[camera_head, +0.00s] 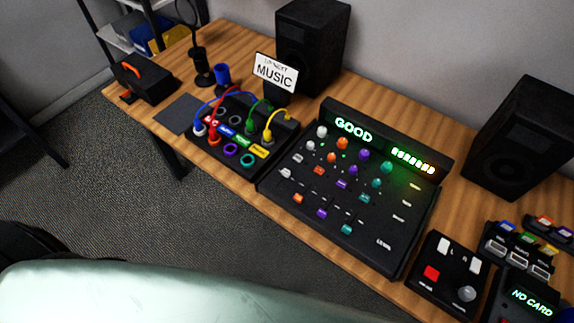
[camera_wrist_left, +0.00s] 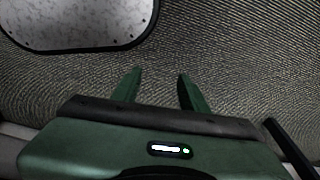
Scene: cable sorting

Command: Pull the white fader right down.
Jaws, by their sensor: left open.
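The mixer (camera_head: 330,235) is a dark sloped panel on the table, with a lit display reading GOOD. The white fader (camera_head: 285,173) is a pale cap in the mixer's leftmost column, below the white knobs (camera_head: 316,138). It sits higher along its slot than the orange (camera_head: 298,198), purple (camera_head: 321,213) and teal (camera_head: 347,229) faders do in theirs. My left gripper (camera_wrist_left: 157,88) shows only in the left wrist view, open and empty, with carpet behind its fingers. The mixer is not in that view. My right gripper is not in view.
Left of the mixer is a box with coloured cables (camera_head: 235,130) and a MUSIC sign (camera_head: 275,72). Speakers (camera_head: 312,45) stand behind and at right (camera_head: 522,138). A red-button box (camera_head: 445,272) is to the right. Open carpet (camera_head: 130,200) lies before the table.

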